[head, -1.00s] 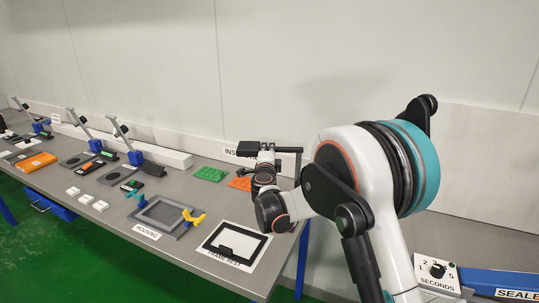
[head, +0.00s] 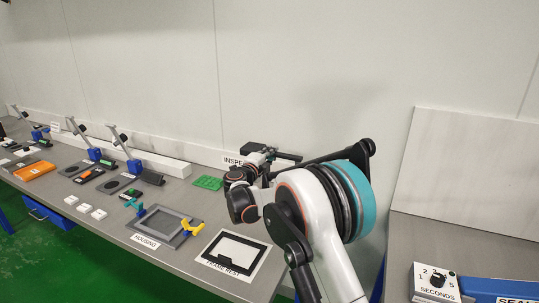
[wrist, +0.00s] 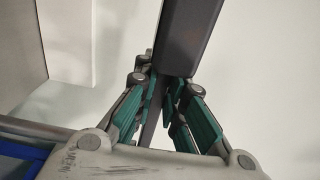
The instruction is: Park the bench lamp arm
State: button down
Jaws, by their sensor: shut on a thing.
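In the wrist view, my gripper (wrist: 167,108) has its green-padded fingers closed around a dark bar, which I take for the lamp arm (wrist: 189,35). The bar runs up and out at the top of the picture. In the head view, a dark, roughly level bar (head: 287,156) shows beside my wrist, at the back of the bench near the partly covered INSPECT label (head: 233,161). My wrist and forearm hide much of the lamp and its mount, and the grip itself is hard to make out there.
A second bench with a SECONDS dial (head: 437,279) stands at the right. Green floor is free in front.

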jog(key=c, duration=1.6)
grip_release()
jog(key=shift+w, duration=0.1)
jog(key=shift+c, duration=0.2)
jog(key=v, duration=1.2)
